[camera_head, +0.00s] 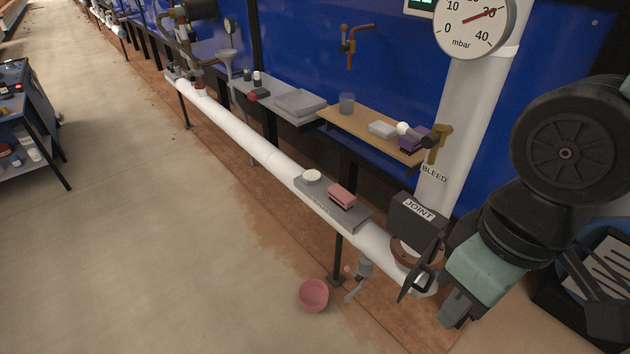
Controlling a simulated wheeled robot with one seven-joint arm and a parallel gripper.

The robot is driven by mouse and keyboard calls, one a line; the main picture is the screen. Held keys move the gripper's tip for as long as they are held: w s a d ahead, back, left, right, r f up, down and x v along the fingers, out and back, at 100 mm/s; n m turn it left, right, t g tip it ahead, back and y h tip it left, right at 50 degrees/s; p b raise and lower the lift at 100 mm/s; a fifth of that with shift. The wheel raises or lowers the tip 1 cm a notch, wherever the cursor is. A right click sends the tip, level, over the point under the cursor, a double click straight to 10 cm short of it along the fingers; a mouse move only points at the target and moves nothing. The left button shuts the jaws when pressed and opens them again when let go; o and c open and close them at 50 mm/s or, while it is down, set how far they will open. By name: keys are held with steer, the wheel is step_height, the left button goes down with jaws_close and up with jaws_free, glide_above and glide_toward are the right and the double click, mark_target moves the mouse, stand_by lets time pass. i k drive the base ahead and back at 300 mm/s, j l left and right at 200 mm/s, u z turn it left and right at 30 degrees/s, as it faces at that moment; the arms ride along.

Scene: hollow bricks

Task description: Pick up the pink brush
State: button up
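The pink brush (342,195) lies on a grey metal plate (320,208) on top of the white pipe, pink body upward with a dark layer under it. My gripper (502,318) is at the lower right, seen from behind, with its dark fingers spread apart. It appears open, and I see nothing held. It is to the right of the brush and well apart from it. Part of the space between the fingers is hidden by the wrist.
A white round piece (312,176) shares the plate. A box marked JOINT (416,224) stands between brush and gripper. A purple brush (411,144) lies on the wooden shelf (362,124) behind. A pink bowl (314,295) is on the floor, which is clear to the left.

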mark_target(345, 200)
steer(key=i+j+z, duration=0.15)
steer(key=j, duration=0.25)
steer(key=i+j+z, duration=0.1)
steer(key=i+j, duration=0.15)
steer(key=j, duration=0.15)
steer(key=i+j+z, duration=0.15)
steer(key=j, duration=0.25)
steer(key=i+j+z, duration=0.1)
steer(key=j, duration=0.3)
steer(key=i+j+z, duration=0.15)
steer(key=j, duration=0.3)
steer(key=i+j+z, duration=0.1)
steer(key=j, duration=0.35)
steer(key=i+j+z, duration=0.15)
steer(key=i+j, duration=0.3)
